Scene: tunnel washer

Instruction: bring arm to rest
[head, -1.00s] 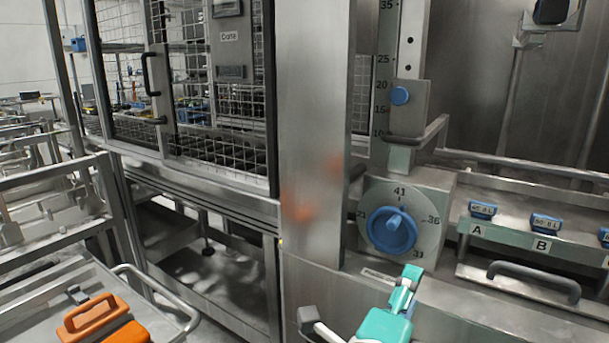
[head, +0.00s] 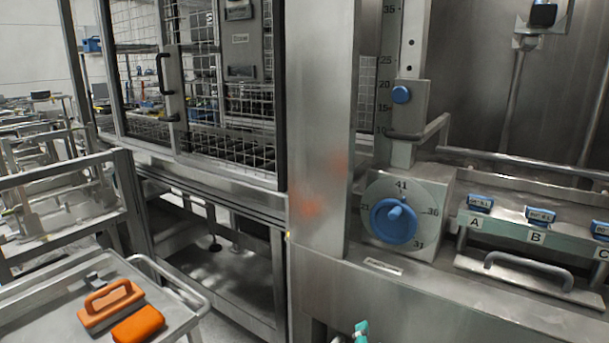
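Only the teal tip of one gripper (head: 361,330) shows, at the bottom edge of the head view, right of centre. It leans up from the lower left, so it looks like my left one. Whether it is open or shut cannot be made out, and the rest of its arm is out of frame. It is below the metal front of the machine, apart from the blue dial knob (head: 394,221). My other gripper is not in view.
A steel cart (head: 60,312) at lower left carries an orange handled block (head: 110,306) and another orange block (head: 138,325). A steel post (head: 318,130) stands mid-view. A bar handle (head: 528,268) projects below the labelled blue tags at right.

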